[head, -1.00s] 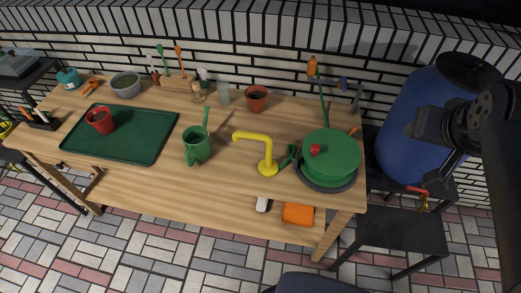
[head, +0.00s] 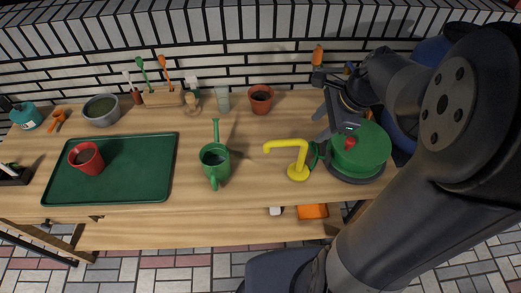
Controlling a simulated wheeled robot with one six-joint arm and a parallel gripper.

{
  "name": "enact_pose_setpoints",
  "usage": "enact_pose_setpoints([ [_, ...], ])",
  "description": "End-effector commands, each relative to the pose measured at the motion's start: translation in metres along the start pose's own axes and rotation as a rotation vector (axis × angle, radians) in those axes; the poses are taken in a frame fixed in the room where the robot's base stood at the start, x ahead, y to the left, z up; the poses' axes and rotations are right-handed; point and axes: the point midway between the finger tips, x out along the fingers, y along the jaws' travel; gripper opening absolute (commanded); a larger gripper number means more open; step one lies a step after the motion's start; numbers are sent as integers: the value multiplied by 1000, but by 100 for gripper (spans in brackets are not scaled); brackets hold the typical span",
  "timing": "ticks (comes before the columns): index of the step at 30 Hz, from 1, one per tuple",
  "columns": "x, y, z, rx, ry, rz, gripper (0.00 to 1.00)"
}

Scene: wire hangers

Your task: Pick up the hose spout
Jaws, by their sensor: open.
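The yellow hose spout (head: 295,161) stands upright on a round base on the wooden table, right of the middle. Its bent neck points left. My gripper (head: 327,110) is over the back right part of the table, behind and to the right of the spout. It is open, apart from the spout and seems to hold nothing. My fingers are small and dark in this view, and my arm hides the table's right end.
A green round lidded thing (head: 366,154) with a red knob stands right of the spout. A green watering can (head: 214,162) stands left of it. A terracotta pot (head: 260,98) is behind. A green tray (head: 130,182) holds a red pot (head: 86,158).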

Motion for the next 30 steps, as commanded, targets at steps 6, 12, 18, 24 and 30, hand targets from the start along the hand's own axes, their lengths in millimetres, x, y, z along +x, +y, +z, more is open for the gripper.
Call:
enact_pose_setpoints([
  [6,23,1,-3,83,-24,16,46],
  [12,54,2,-2,80,-23,15,46],
  [18,67,3,-3,80,-23,14,46],
  [24,96,7,-5,80,-22,17,46],
  [30,113,6,-5,77,-21,12,46],
])
